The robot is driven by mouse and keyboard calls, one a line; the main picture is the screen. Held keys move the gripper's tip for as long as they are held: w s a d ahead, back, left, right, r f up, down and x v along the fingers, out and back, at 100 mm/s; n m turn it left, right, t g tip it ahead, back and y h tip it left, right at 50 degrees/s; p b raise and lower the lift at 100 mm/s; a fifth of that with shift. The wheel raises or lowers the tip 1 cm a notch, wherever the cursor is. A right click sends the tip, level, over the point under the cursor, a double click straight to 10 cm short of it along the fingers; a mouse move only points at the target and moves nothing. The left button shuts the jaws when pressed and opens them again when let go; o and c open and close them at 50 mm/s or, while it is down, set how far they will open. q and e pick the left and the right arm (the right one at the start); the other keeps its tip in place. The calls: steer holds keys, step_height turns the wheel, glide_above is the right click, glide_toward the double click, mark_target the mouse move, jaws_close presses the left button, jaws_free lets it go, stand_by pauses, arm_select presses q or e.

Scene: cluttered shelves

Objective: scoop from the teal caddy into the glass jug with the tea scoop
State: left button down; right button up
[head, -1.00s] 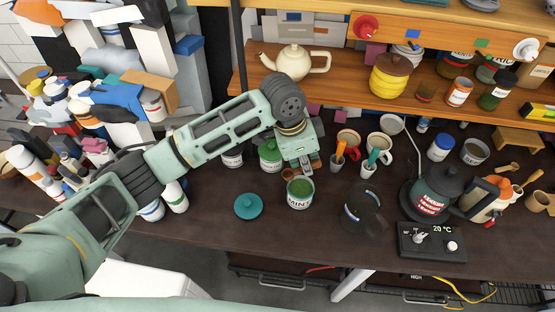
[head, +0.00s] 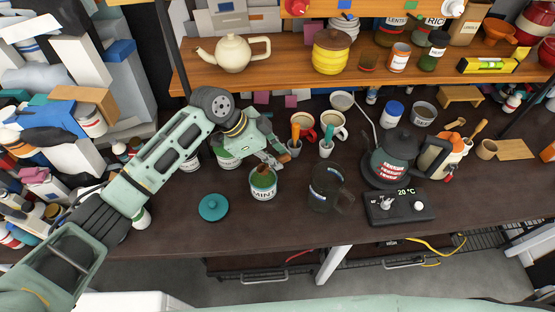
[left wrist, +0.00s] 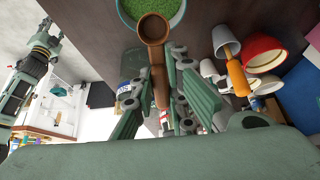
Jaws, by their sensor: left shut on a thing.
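The teal caddy (head: 263,192), labelled MINT, stands open on the dark counter with green leaf inside. Its teal lid (head: 213,207) lies to its left. The dark see-through glass jug (head: 322,199) stands to the right of the caddy. My left gripper (head: 277,163) is shut on the handle of the brown tea scoop (left wrist: 154,28), just behind the caddy. In the left wrist view the scoop's bowl overlaps the caddy's rim and looks empty; its exact height over the leaf is unclear. My right gripper (left wrist: 46,28) seems to show small and far off at the left wrist view's left.
Cups with orange and teal handled tools (head: 296,142) stand right behind the caddy. A shelf (head: 290,82) with a teapot (head: 233,53) overhangs the back. The counter's front strip is clear.

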mark_target(264, 167)
arm_select(q)
steer(key=shift+a+f+h+b, duration=0.35)
steer(key=shift+f+h+b, duration=0.45)
steer(key=shift+b, duration=0.4)
steer(key=f+b, duration=0.2)
steer(key=f, duration=0.1)
steer(key=shift+a+f+b, duration=0.3)
steer(key=shift+a, duration=0.05)
steer(key=shift+r, duration=0.1)
steer(key=shift+y+p, duration=0.4)
steer(key=shift+a+f, duration=0.1)
steer(key=shift+f, duration=0.1)
